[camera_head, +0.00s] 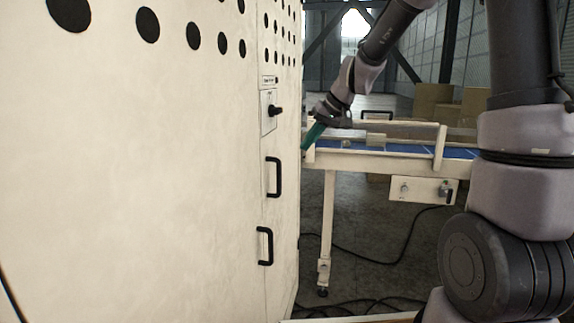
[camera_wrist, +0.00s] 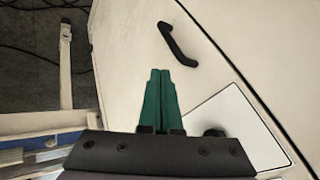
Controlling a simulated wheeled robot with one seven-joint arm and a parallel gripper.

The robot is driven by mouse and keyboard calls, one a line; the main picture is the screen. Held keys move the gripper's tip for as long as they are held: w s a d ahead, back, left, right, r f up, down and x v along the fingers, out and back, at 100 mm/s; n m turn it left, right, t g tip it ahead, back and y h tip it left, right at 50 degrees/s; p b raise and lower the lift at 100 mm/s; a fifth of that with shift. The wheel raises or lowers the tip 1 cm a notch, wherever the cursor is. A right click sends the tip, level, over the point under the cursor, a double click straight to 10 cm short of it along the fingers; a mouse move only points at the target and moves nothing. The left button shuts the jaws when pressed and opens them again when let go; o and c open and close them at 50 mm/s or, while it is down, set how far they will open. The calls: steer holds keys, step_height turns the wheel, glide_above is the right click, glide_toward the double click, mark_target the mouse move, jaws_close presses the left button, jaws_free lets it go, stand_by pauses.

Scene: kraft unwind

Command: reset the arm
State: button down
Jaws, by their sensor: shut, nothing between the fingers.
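I cannot tell how close the fingertips are to the panel. A black handle (camera_wrist: 178,44) lies just beyond the fingertips in that view.
The cabinet has black handles (camera_head: 273,177) and a black knob (camera_head: 275,110) on its side. A conveyor with a blue belt (camera_head: 390,147) stands to the right of it. Cables (camera_head: 400,245) lie on the floor under it. Cardboard boxes (camera_head: 433,100) stand behind.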

steer(key=s+d+r+m+t+h, duration=0.1)
steer(key=s+d+r+m, duration=0.1)
steer(key=s+d, duration=0.3)
steer(key=s+d+r+m+t+h, duration=0.1)
steer(key=s+d+r, duration=0.4)
steer(key=s, duration=0.7)
steer(key=s+d+r+m+t+h, duration=0.1)
steer(key=s+d+r+m, duration=0.2)
steer(key=s+d, duration=0.2)
steer(key=s, duration=0.3)
steer(key=shift+s+r+h, duration=0.2)
steer(key=shift+r+h, duration=0.05)
steer(key=shift+h, duration=0.15)
steer(key=shift+a, duration=0.1)
